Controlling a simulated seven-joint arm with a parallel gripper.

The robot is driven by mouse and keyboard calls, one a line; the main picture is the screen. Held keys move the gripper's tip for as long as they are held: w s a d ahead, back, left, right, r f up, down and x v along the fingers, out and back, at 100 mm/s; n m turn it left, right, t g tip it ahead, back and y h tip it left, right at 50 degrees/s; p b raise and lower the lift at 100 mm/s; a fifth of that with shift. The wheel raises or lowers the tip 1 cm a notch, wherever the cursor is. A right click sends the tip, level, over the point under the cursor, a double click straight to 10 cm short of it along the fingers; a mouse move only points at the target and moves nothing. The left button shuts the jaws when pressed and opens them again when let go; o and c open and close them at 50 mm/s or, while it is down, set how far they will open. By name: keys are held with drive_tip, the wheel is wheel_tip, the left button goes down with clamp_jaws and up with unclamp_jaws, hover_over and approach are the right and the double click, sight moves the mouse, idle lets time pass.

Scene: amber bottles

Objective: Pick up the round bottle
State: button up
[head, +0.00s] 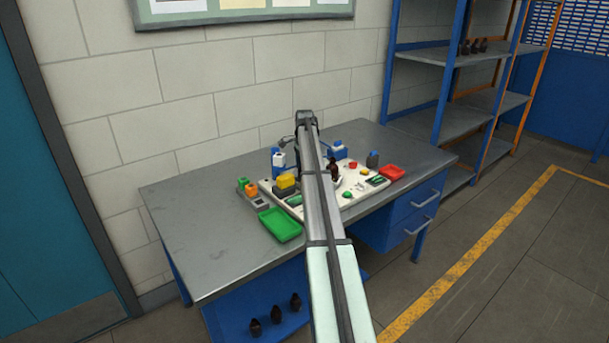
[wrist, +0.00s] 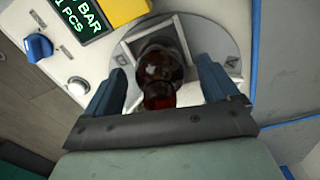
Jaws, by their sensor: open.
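An amber bottle (wrist: 160,72) with a rounded body shows in the wrist view, seen from above and neck end toward me. It stands inside a square pale frame (wrist: 134,38) on a grey round plate. My gripper (wrist: 160,68) is open, with one blue finger on each side of the bottle and a visible gap on both sides. In the head view a dark brown bottle (head: 333,169) shows just right of my arm; I cannot tell whether it is the same one. My fingers are hidden behind my arm there.
A display (wrist: 82,18), a blue knob (wrist: 38,46) and a yellow block (wrist: 120,10) lie beside the plate. On the table (head: 200,220) are a green tray (head: 281,225) and a red tray (head: 392,173). Several dark bottles (head: 275,314) stand on the blue lower shelf. The table's left side is clear.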

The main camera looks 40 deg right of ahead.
wheel_tip(320, 180, down, 2)
drive_tip(key=shift+f, duration=0.15)
drive_tip(key=c, duration=1.2)
